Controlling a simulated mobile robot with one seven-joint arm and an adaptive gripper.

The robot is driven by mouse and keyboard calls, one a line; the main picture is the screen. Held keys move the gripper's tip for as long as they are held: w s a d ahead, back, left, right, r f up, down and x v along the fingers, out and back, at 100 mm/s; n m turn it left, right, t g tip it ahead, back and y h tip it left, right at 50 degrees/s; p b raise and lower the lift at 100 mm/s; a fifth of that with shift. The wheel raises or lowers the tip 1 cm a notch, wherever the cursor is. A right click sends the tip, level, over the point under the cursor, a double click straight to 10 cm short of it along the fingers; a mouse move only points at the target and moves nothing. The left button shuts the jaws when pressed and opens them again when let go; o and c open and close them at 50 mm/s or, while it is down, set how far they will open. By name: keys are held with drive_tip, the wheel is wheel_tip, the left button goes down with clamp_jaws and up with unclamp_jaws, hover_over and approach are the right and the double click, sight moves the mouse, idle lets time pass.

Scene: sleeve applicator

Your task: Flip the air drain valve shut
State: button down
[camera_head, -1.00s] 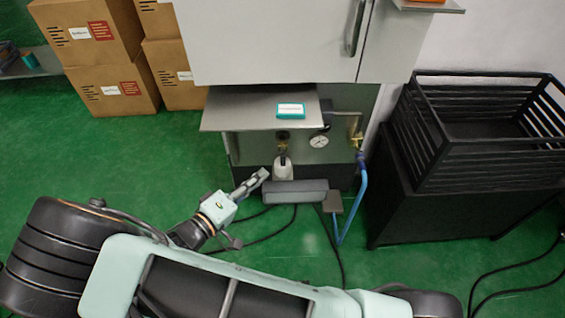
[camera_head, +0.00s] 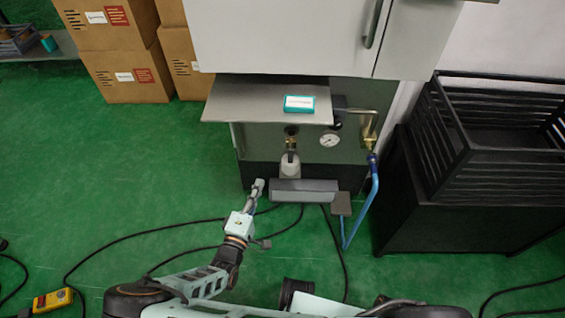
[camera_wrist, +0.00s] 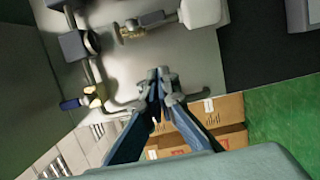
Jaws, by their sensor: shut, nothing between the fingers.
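A brass valve (camera_head: 371,146) sits at the lower end of a pipe on the right of the machine's panel, with a blue hose (camera_head: 373,190) hanging below it. Another brass fitting (camera_head: 291,132) sits above a pale bowl (camera_head: 290,164). I cannot tell for sure which is the air drain valve, nor its lever position. My gripper (camera_head: 259,186) is shut and empty, left of the bowl and apart from both fittings.
A metal shelf (camera_head: 255,98) carrying a teal-and-white box (camera_head: 299,104) overhangs the panel. A gauge (camera_head: 329,140) is on the panel. A grey block (camera_head: 304,190) sits in front, low down. A black crate (camera_head: 500,145) stands right. Cables cross the green floor.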

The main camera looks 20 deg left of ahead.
sight(291, 154)
drive_tip(key=w+d+b, duration=0.3)
drive_tip(key=w+d, duration=0.1)
drive_tip(key=w, duration=0.7)
drive_tip(key=shift+s, duration=0.2)
idle(0.4)
